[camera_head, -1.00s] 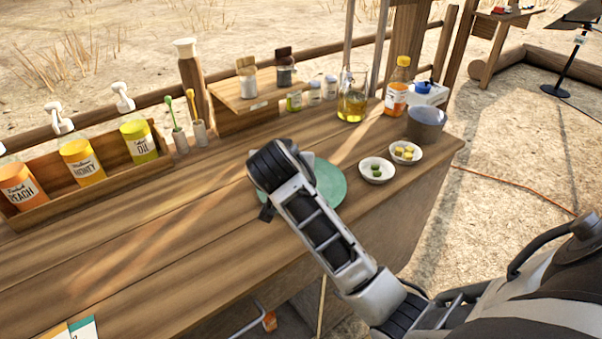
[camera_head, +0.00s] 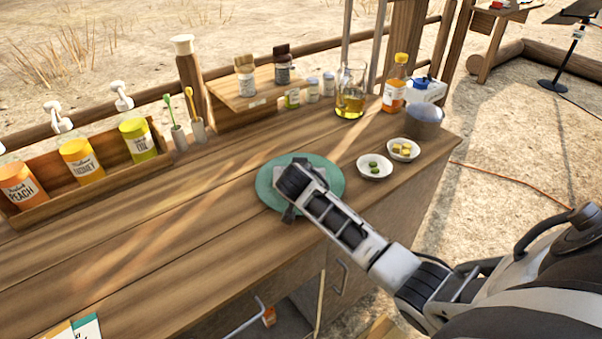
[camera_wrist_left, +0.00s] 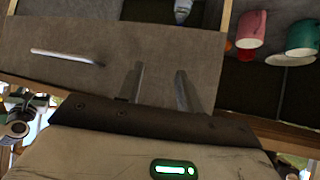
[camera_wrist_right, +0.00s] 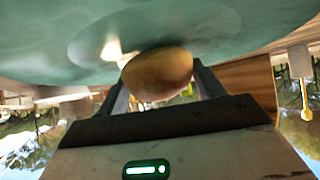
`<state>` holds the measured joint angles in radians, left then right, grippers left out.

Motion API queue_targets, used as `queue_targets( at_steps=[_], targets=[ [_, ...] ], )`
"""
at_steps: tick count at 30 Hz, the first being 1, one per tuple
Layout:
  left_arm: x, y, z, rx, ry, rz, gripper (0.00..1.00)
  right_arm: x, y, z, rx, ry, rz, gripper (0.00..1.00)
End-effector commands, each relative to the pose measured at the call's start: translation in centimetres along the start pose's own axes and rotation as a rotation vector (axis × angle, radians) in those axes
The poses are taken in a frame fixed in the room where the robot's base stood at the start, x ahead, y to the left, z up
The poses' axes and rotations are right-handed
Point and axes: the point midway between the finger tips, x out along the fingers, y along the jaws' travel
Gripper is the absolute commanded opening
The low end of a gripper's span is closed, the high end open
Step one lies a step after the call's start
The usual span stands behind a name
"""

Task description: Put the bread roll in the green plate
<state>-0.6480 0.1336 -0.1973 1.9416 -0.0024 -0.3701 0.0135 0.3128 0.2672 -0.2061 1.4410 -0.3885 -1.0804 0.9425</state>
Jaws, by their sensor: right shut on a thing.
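The green plate (camera_head: 332,180) lies on the wooden counter, and its surface also fills the top of the right wrist view (camera_wrist_right: 70,45). The bread roll (camera_wrist_right: 157,74) is brown and rounded. My right gripper (camera_wrist_right: 160,82) is shut on it, with the roll between its fingers close to the plate. I cannot tell whether the roll touches the plate. In the head view my right arm covers the middle of the plate and hides the roll. My left gripper (camera_wrist_left: 160,85) has its two fingers apart with nothing between them. It is outside the head view.
Two small white bowls (camera_head: 375,172) stand right of the plate, near a grey bowl (camera_head: 425,121). A glass jug (camera_head: 350,95) and an orange bottle (camera_head: 395,85) stand behind. A rack of jars (camera_head: 82,160) is at left. Mugs (camera_wrist_left: 250,30) show in the left wrist view.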

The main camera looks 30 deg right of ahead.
Motion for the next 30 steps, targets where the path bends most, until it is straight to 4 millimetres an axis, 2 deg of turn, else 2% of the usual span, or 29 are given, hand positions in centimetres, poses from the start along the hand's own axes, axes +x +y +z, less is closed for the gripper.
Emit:
queue_targets(
  at_steps=[6,7,9,21,26,30],
  targets=[
    [0.2,0.0,0.4,0.0,-0.003,0.0,0.36,0.2,0.0,0.3,0.0,0.0,0.001,0.46],
    [0.2,0.0,0.3,0.0,-0.004,0.0,0.36,0.2,0.0,0.2,0.0,0.0,0.001,0.73],
    [0.1,0.0,0.3,0.0,-0.006,0.0,0.36,0.1,0.0,0.2,-0.001,0.0,0.001,0.9],
    [0.1,0.0,0.3,-0.001,-0.006,0.001,0.36,-0.5,-0.1,0.0,-0.001,0.001,-0.001,0.9],
    [0.3,0.1,0.4,-0.001,-0.005,0.001,0.36,-2.9,0.0,0.1,0.001,0.001,-0.002,0.9],
    [0.2,0.1,0.3,-0.001,-0.003,0.002,0.36,-6.2,-0.1,0.1,0.002,0.001,-0.004,0.9]
  ],
)
